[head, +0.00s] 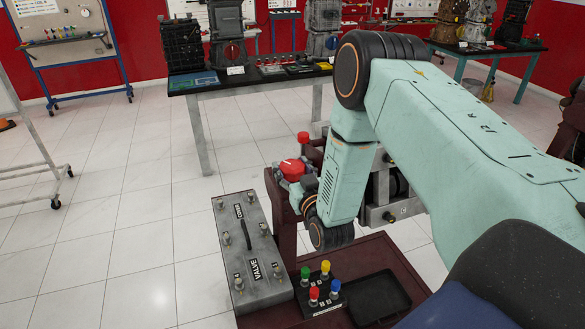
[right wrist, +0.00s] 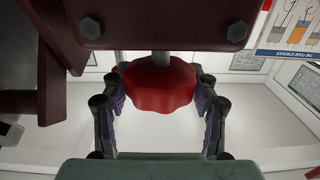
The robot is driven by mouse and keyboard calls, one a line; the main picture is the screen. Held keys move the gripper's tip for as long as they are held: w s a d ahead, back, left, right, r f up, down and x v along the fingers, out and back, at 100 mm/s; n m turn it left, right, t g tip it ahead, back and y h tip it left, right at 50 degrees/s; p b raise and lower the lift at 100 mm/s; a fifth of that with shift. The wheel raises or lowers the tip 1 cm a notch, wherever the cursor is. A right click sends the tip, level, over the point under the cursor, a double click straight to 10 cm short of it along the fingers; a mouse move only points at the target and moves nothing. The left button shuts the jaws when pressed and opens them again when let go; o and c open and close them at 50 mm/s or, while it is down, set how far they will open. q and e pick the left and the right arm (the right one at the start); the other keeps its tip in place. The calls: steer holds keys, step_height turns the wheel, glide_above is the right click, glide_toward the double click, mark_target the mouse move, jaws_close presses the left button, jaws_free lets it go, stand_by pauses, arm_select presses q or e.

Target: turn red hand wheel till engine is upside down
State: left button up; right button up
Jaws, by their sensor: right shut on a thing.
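The red hand wheel (right wrist: 160,84) sits between the two fingers of my right gripper (right wrist: 160,100) in the right wrist view, on a metal shaft below a dark red bracket (right wrist: 160,22). The fingers are shut on its rim from both sides. In the head view, a red round part (head: 292,169) shows beside my right wrist, by the dark red stand (head: 284,222). The fingers are mostly hidden there. The engine (head: 400,206) is a grey metal body largely hidden behind my right arm, so I cannot tell which way up it is. My left gripper is not in view.
A grey box marked VALVE (head: 252,262) stands left of the stand. Small coloured knobs (head: 318,285) and a black tray (head: 377,297) lie on the dark red base. A table (head: 250,86) with engine parts stands behind.

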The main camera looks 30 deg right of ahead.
steer(key=shift+a, duration=0.1)
steer(key=shift+f+m+g+h+b, duration=0.1)
steer(key=shift+m+g+h+b, duration=0.2)
steer(key=shift+m+h+b, duration=0.5)
steer(key=m+g+h+b, duration=0.1)
steer(key=h, duration=0.2)
steer(key=shift+a+m+b, duration=0.1)
steer(key=shift+m+b, duration=0.2)
steer(key=shift+b, duration=0.05)
steer(key=m+g+h+b, duration=0.2)
steer(key=m+g+h, duration=0.1)
steer(key=g+h, duration=0.1)
steer(key=shift+m+h, duration=0.4)
steer(key=m+g+h+b, duration=0.2)
steer(key=m+g+h, duration=0.1)
steer(key=g, duration=0.1)
steer(key=shift+b, duration=0.3)
steer(key=m+g+b, duration=0.3)
steer(key=g, duration=0.2)
steer(key=m+g+h+b, duration=0.1)
steer(key=m+g+b, duration=0.2)
steer(key=g+b, duration=0.1)
steer(key=shift+f+m+g+h+b, duration=0.1)
steer(key=shift+m+g+h+b, duration=0.2)
steer(key=shift+g, duration=0.1)
steer(key=g+b, duration=0.1)
steer(key=m+g+b, duration=0.2)
steer(key=b, duration=0.1)
steer(key=shift+r+y, duration=0.25)
steer(key=shift+y, duration=0.15)
